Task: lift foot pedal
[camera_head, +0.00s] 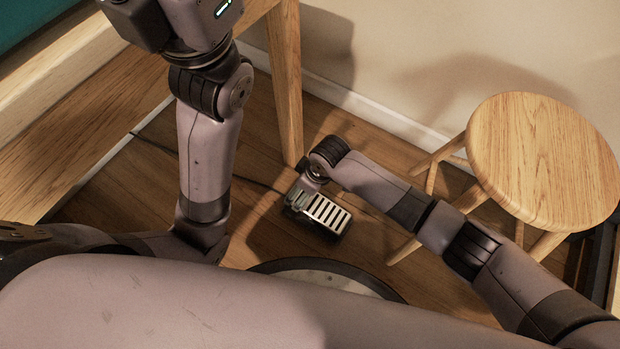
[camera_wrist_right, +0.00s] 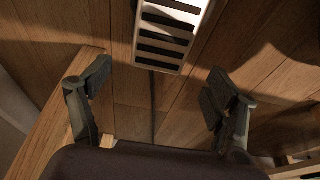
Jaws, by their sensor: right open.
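The foot pedal (camera_head: 329,215) is a small dark unit with a pale slatted plate, lying on the wooden floor beside a table leg. In the right wrist view the pedal (camera_wrist_right: 170,38) is at the top centre, cut off by the frame edge. My right gripper (camera_head: 299,198) is low over the pedal's left end in the head view, its fingers hard to make out. In the right wrist view my right gripper (camera_wrist_right: 158,84) is open, fingers wide apart, with the pedal beyond the fingertips and nothing held. My left arm rises to the top edge; its fingers are out of frame.
A round wooden stool (camera_head: 543,160) stands at the right, close to my right arm. A wooden table leg (camera_head: 286,85) stands just behind the pedal. A thin dark cable (camera_head: 225,177) runs left along the floor. The wall (camera_head: 420,50) closes off the back.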

